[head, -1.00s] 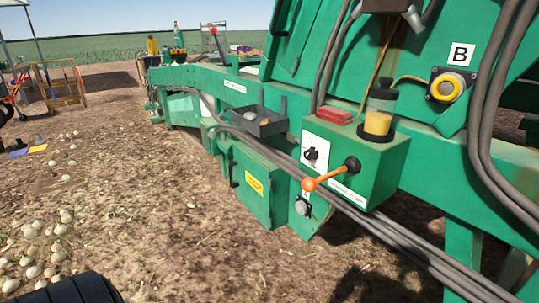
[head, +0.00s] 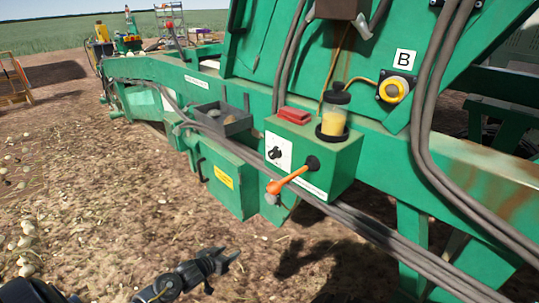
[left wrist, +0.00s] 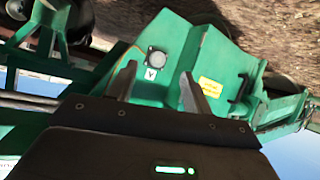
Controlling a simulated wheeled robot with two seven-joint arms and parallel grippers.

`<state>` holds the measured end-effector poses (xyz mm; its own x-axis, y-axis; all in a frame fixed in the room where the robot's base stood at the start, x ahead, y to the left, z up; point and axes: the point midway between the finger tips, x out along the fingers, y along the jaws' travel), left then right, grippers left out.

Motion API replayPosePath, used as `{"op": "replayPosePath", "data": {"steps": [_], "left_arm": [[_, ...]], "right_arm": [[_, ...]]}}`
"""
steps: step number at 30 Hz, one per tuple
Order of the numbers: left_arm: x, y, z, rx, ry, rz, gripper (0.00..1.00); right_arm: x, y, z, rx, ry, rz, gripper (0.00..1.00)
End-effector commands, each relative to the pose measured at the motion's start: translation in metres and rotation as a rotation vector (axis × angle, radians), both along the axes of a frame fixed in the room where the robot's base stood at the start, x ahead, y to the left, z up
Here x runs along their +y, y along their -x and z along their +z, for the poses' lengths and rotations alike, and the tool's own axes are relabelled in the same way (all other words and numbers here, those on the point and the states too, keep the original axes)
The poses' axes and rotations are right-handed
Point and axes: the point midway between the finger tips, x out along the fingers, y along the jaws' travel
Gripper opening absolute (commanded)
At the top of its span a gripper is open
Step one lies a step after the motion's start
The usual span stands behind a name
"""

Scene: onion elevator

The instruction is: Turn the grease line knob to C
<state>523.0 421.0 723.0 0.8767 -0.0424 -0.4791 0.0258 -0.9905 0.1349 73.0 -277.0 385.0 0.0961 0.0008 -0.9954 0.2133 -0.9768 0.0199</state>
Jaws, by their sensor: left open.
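A small black knob (head: 275,153) sits on a white plate on the front of the green box (head: 330,165). I take it for the grease line knob; its marks are too small to read. An orange-handled lever (head: 290,179) sticks out from the box just below and right of it. A clear reservoir with yellow grease (head: 334,120) stands on top. My left gripper (head: 228,259) is open and empty, low over the soil, below and left of the box and apart from it. In the left wrist view its fingers (left wrist: 160,82) are spread. My right gripper is out of view.
Thick grey hoses (head: 365,225) run below the box along the machine. A grey tray (head: 222,117) and a lower green cabinet (head: 228,180) lie to its left. A yellow round fitting (head: 394,90) marked B is up right. Open soil lies in front.

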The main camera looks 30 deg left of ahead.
Motion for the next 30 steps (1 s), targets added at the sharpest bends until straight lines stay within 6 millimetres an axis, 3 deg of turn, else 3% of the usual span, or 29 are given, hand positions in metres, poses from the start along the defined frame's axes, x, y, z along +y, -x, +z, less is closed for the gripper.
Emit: {"op": "replayPosePath", "data": {"steps": [1, 6, 9, 12, 15, 18, 25, 30], "left_arm": [[0.000, -0.020, 0.059, -0.079, 0.018, -0.020, 0.50], [-0.020, -0.052, 0.213, -0.286, 0.104, -0.104, 0.50], [-0.036, -0.053, 0.280, -0.369, 0.142, -0.160, 0.50], [-0.050, -0.050, 0.327, -0.424, 0.171, -0.207, 0.50], [-0.059, -0.045, 0.354, -0.455, 0.189, -0.238, 0.50], [-0.064, -0.043, 0.366, -0.470, 0.198, -0.253, 0.50], [-0.066, -0.048, 0.369, -0.472, 0.201, -0.255, 0.50], [-0.075, -0.073, 0.371, -0.474, 0.201, -0.253, 0.50]], "right_arm": [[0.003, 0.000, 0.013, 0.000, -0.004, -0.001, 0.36], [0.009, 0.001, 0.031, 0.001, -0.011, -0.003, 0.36], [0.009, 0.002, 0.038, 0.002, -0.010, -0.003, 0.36], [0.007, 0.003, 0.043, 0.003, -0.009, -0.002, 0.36], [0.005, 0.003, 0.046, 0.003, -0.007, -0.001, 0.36], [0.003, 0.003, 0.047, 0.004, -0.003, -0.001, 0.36], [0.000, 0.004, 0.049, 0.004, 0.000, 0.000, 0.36], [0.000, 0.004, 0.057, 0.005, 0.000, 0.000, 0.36]]}}
